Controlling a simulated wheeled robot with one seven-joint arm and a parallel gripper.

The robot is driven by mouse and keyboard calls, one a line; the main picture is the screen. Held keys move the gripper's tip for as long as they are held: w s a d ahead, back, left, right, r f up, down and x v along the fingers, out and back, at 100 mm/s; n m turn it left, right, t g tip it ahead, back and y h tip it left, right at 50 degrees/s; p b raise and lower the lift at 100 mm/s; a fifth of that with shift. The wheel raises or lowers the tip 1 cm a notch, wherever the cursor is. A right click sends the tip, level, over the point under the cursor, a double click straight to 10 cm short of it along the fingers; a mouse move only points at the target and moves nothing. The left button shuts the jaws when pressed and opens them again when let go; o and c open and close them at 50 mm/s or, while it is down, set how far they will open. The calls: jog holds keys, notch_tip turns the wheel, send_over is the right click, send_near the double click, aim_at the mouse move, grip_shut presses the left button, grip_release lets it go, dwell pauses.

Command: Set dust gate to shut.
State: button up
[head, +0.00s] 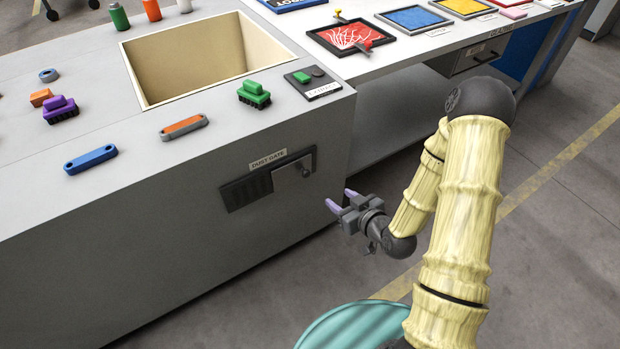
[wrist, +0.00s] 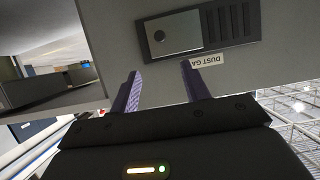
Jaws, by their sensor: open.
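The dust gate (head: 267,180) is a dark slotted vent with a lighter sliding plate, set in the front face of the grey bench under a "DUST GATE" label (head: 267,159). In the head view the plate (head: 293,174) covers the right part, with a small knob (head: 304,172), and dark slots show at the left. The wrist view shows the gate upside down, with the plate (wrist: 172,34) at left and the slots (wrist: 232,22) at right. My gripper (head: 338,200) is open and empty, to the right of the gate and apart from it. Its purple fingers (wrist: 158,80) point toward the bench face.
The bench top has an open cream bin (head: 190,60), a green brush-like block (head: 254,94), a purple one (head: 61,109) and handles. A second table with framed panels (head: 352,37) stands at the right.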

aim_at(307, 175)
jog(key=b+x, duration=0.1)
jog(key=x, duration=1.6)
jog(key=shift+w+a+f+b, duration=0.1)
jog(key=shift+w+a+b, duration=0.05)
jog(key=shift+b, duration=0.2)
grip_shut()
